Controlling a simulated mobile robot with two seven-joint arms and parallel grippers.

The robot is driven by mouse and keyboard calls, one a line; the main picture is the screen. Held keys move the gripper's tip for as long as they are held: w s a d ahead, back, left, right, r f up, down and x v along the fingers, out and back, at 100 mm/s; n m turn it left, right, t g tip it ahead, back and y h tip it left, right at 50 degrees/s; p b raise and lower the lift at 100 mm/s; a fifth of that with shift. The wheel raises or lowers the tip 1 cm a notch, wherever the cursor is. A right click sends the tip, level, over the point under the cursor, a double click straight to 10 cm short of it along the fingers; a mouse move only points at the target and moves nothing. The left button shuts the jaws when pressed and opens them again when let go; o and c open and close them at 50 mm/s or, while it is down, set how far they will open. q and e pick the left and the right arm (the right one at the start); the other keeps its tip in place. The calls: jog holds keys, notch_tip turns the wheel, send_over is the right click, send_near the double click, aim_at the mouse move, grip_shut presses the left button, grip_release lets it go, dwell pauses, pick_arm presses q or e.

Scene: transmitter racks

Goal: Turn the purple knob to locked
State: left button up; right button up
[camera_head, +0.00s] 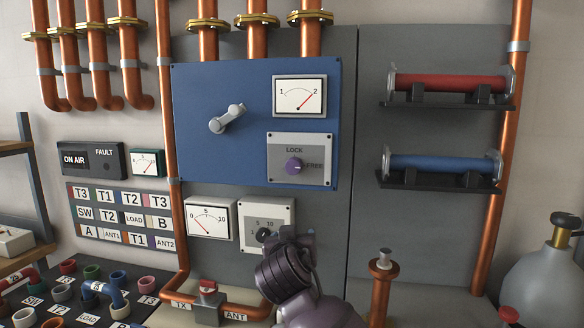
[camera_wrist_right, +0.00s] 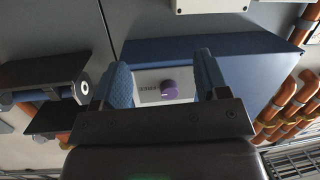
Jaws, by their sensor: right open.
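The purple knob (camera_head: 293,166) sits on a light grey plate (camera_head: 277,143) marked LOCK above and FREE to the right, low on the blue panel. Its pointer appears turned towards FREE. My right gripper (camera_head: 292,236) is below the knob in the head view, apart from it. In the right wrist view, my right gripper (camera_wrist_right: 163,62) is open, and the knob (camera_wrist_right: 169,88) shows beyond and between its blue fingers. Nothing is held. My left gripper is not in view.
A lever (camera_head: 227,119) and a meter (camera_head: 300,96) share the blue panel. Below are another meter (camera_head: 209,219) and a small dial (camera_head: 264,234), partly behind my right arm. A copper pipe with a red valve (camera_head: 208,287) runs low. Racks with red and blue cylinders (camera_head: 444,165) stick out right.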

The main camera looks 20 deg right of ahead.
aim_at(292, 168)
notch_tip(292, 168, up, 13)
jog(key=a+m+t+h, duration=0.1)
jog(key=a+m+h, duration=0.1)
jog(key=a+m, duration=0.1)
jog(key=p+x, duration=0.2)
jog(key=x, duration=0.8)
jog(key=shift+w+d+r, duration=0.1)
jog(key=shift+w+d, duration=0.15)
jog(key=shift+d, duration=0.05)
jog(key=shift+w+d, duration=0.25)
jog(key=shift+w, duration=0.2)
jog(key=shift+c, duration=0.5)
jog(key=c, duration=0.8)
